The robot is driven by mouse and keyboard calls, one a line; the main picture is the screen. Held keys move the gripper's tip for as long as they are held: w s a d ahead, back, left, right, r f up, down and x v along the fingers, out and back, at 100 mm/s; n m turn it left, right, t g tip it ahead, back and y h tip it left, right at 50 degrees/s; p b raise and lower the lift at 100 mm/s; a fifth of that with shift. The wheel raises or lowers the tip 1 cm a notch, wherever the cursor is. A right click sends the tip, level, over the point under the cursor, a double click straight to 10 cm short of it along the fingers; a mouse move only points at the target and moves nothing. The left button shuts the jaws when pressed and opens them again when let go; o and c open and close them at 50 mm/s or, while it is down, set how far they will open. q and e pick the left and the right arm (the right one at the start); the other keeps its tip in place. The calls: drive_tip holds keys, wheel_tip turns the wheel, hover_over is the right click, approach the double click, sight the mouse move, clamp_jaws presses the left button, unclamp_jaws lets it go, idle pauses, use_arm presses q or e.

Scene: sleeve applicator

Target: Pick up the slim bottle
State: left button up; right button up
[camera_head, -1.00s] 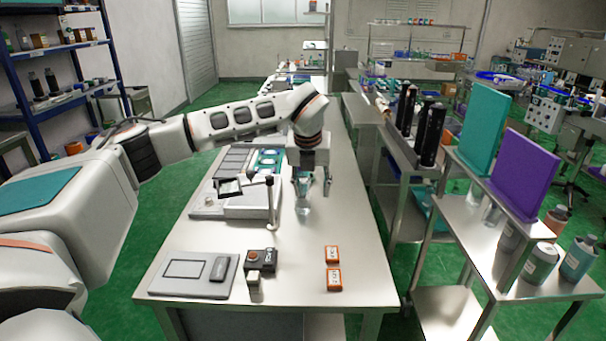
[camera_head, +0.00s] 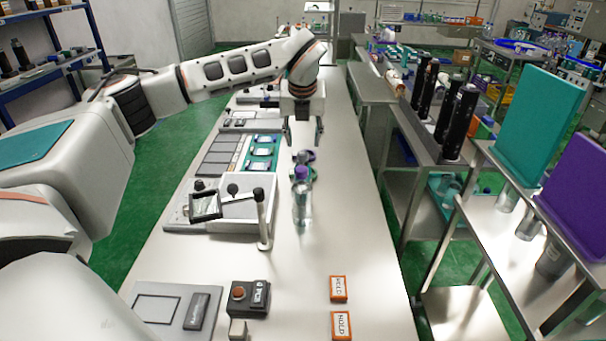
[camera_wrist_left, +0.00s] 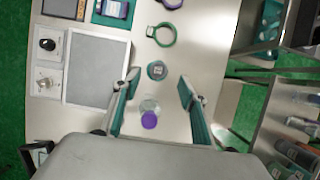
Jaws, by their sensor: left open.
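The slim bottle (camera_head: 302,207), clear with a purple cap, stands upright on the long white table. In the left wrist view its purple cap (camera_wrist_left: 149,120) appears between the fingers. My left gripper (camera_head: 303,139) is open and empty, its fingers pointing down. In the head view it appears above and beyond the bottle, apart from it. The open fingers also show in the left wrist view (camera_wrist_left: 159,92). My right gripper is not in view.
Rings (camera_head: 305,157) lie just behind the bottle. Orange-and-white HOLD blocks (camera_head: 339,289) lie in front. Tall black cylinders (camera_head: 458,122) stand on the bench to the right.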

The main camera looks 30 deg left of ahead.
sight(303, 153)
use_arm(q)
drive_tip(key=shift+x, duration=0.75)
drive_tip(key=x, duration=0.1)
drive_tip(key=p+x, duration=0.1)
drive_tip(key=x, duration=0.3)
drive_tip(key=shift+s+f, duration=0.2)
drive_tip(key=shift+s, duration=0.05)
drive_tip(key=shift+w+f+p, duration=0.15)
drive_tip(key=shift+f+p, duration=0.15)
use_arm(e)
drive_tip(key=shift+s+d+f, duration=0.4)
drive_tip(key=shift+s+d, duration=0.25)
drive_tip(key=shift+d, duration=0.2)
use_arm(q)
clamp_jaws()
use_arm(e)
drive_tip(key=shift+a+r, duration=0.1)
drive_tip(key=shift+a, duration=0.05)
